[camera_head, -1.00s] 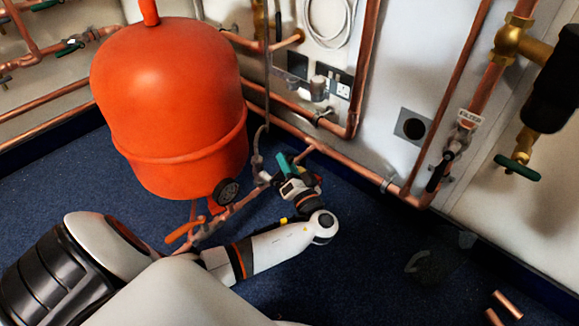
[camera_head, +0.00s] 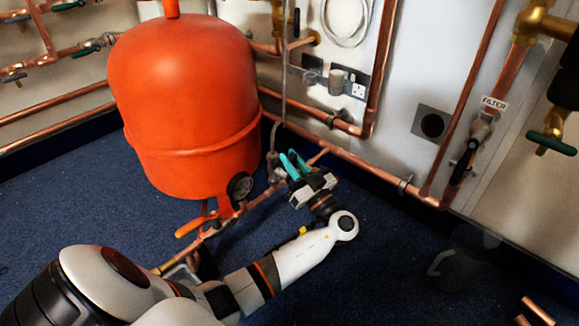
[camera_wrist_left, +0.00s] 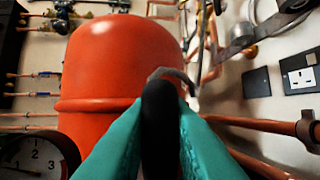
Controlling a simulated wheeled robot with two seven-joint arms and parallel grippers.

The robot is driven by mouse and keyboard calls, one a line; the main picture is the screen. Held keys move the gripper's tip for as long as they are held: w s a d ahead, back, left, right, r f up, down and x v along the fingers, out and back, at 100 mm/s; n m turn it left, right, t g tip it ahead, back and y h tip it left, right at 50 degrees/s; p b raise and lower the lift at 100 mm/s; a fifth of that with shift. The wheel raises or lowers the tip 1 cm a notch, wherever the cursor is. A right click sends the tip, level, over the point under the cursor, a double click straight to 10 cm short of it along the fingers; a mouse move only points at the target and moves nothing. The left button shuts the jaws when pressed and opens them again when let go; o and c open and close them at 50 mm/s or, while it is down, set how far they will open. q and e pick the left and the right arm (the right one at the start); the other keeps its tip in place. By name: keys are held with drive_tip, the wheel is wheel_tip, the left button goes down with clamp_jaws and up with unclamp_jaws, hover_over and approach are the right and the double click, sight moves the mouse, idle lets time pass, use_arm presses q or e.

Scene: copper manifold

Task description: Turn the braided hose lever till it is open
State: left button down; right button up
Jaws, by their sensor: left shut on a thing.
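My left gripper (camera_head: 291,160) has teal fingers and reaches in beside the foot of the orange vessel, near the lower end of the grey braided hose (camera_head: 284,95). In the left wrist view the gripper (camera_wrist_left: 160,125) is shut on a black lever handle (camera_wrist_left: 160,120), with one teal finger on each side. A curved grey metal part (camera_wrist_left: 172,75) shows at the handle's far end. The valve body behind the handle is hidden, so I cannot tell the lever's exact angle. In the head view the fingers cover the lever. My right gripper is not in view.
The orange vessel (camera_head: 190,105) stands just left of the gripper, with a round gauge (camera_head: 240,185) at its foot. Copper pipes (camera_head: 350,163) run low along the wall behind. Cut copper pieces (camera_head: 537,310) lie at lower right.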

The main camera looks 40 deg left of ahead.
use_arm(q)
drive_tip(key=shift+s+n, duration=0.1)
drive_tip(key=shift+n, duration=0.2)
drive_tip(key=shift+f, duration=0.1)
drive_tip(key=c, duration=1.3)
unclamp_jaws()
drive_tip(key=shift+c, duration=0.2)
wheel_tip(320, 180, up, 10)
drive_tip(key=p, duration=0.7)
